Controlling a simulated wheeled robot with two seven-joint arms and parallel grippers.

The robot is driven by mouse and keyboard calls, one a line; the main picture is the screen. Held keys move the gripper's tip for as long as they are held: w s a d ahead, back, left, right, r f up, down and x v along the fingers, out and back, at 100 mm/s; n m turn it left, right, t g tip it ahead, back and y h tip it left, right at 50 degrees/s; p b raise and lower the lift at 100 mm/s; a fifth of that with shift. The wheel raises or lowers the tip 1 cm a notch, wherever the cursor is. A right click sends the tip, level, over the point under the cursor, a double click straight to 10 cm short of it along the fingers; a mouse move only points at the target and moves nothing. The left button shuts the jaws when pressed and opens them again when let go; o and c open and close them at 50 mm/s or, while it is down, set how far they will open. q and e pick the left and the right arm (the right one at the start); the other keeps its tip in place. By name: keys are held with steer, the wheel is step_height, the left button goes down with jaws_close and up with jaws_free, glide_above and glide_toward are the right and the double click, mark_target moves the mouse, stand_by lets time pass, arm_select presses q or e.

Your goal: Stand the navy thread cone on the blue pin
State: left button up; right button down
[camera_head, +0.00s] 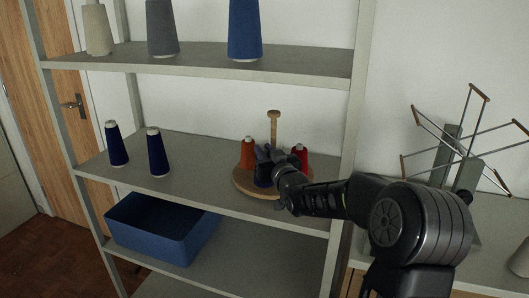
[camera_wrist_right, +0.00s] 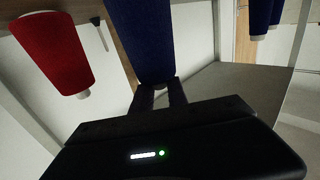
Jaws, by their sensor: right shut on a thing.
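My right gripper (camera_head: 274,165) reaches over the round wooden stand (camera_head: 242,187) on the middle shelf. It is shut on a navy thread cone (camera_head: 263,177), which looks upright at the stand's front. In the right wrist view the fingers (camera_wrist_right: 160,97) grip this navy cone (camera_wrist_right: 150,35) near its narrow end. An orange cone (camera_head: 247,154) stands on the stand to the left, and a red cone (camera_head: 300,153) to the right. The red cone also shows in the wrist view (camera_wrist_right: 52,50). The blue pin cannot be made out, nor whether the held cone's base touches the stand. My left gripper is not in view.
A wooden post with a knob (camera_head: 273,127) rises from the stand. Two dark blue cones (camera_head: 116,145) (camera_head: 157,153) stand left on the same shelf. A blue bin (camera_head: 155,230) sits below; larger cones (camera_head: 244,30) stand above. A shelf upright (camera_head: 346,130) is close right of the stand.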

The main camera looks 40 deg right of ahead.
steer(key=shift+f, duration=0.2)
steer(key=c, duration=1.2)
jaws_free()
steer(key=shift+c, duration=0.2)
steer(key=shift+s, duration=0.1)
steer(key=b+v, duration=0.2)
steer(key=v, duration=0.5)
steer(key=shift+s+a, duration=0.15)
steer(key=shift+s, duration=0.15)
